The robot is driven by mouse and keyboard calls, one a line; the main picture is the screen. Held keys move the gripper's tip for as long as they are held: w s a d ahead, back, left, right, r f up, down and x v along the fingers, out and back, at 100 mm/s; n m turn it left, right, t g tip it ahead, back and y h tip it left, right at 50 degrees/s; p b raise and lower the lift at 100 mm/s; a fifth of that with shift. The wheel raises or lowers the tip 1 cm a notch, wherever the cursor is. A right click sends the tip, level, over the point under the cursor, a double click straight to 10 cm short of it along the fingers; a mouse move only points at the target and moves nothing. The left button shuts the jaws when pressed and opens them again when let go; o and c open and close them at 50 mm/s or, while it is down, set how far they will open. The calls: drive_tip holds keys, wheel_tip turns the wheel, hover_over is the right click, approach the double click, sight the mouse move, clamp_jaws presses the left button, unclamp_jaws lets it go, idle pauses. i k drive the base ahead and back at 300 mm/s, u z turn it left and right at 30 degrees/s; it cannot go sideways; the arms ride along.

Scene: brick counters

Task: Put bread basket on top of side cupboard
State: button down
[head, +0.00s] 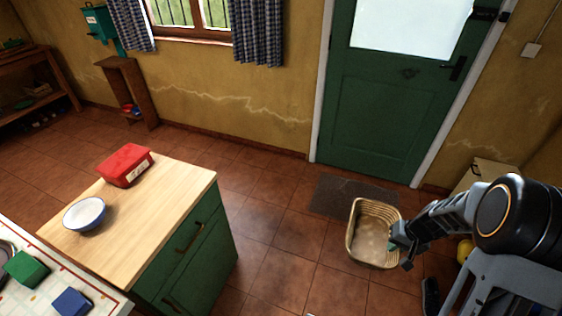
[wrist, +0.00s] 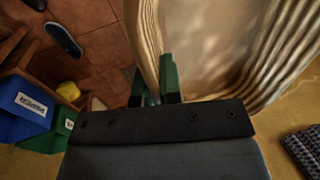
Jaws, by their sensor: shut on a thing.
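The woven bread basket (head: 352,245) hangs in the air at the right of the head view, in front of the green door. My gripper (head: 394,247) is shut on the basket's right wall. In the wrist view the green fingertips (wrist: 156,84) pinch the basket's pale wall (wrist: 146,35), and the basket's inside looks empty. A green cupboard with a light wooden top (head: 150,225) stands left of the basket, apart from it. A cream cabinet (head: 492,172) shows partly behind my arm. I cannot tell for certain which is the side cupboard.
A red box (head: 125,165) and a white bowl with a blue rim (head: 85,214) stand on the wooden top; its front right part is clear. Blue (wrist: 27,107) and green (wrist: 50,138) labelled bins show in the wrist view. A dark doormat (head: 335,195) lies by the door.

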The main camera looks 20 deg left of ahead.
sight(167, 191)
drive_tip(key=u, duration=1.6)
